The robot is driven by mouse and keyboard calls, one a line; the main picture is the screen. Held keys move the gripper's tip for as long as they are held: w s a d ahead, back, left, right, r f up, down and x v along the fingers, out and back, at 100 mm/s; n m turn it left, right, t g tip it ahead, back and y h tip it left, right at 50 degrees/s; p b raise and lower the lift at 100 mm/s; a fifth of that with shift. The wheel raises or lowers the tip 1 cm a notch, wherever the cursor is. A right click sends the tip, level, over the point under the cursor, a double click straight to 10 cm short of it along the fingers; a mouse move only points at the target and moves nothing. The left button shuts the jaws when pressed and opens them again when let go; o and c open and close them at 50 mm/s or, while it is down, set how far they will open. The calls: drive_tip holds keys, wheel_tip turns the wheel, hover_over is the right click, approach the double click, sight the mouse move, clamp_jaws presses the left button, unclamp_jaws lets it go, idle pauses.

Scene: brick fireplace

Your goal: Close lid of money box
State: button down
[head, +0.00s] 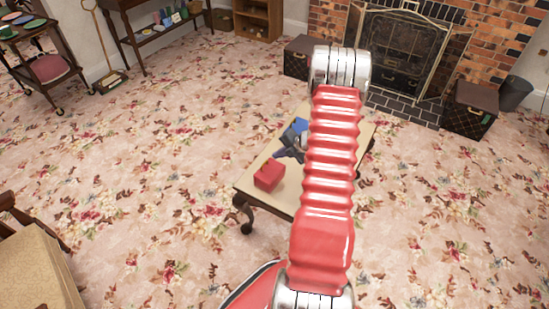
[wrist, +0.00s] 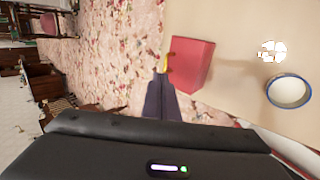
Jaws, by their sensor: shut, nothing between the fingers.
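A small red box (head: 268,177), which I take to be the money box, sits near the left edge of a low cream-topped table (head: 252,180). In the wrist view the red box (wrist: 191,64) lies just beyond and to the right of my fingertips. Its lid position is not clear in either view. My gripper (wrist: 161,78) is shut and empty, its dark fingers close beside the box. A small yellow bit (wrist: 165,63) shows between fingertips and box. In the head view my gripper (head: 279,156) is just above the box, and my arm hides part of the tabletop.
A white blue-rimmed bowl (wrist: 289,92) and a small white item (wrist: 271,50) are on the table. A brick fireplace (head: 400,50) stands behind, with a dark case (head: 468,108) at right. A trolley (head: 45,65) is at left.

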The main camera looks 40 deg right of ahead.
drive_tip(key=v, duration=0.4)
drive_tip(key=shift+r, duration=0.25)
idle(0.5)
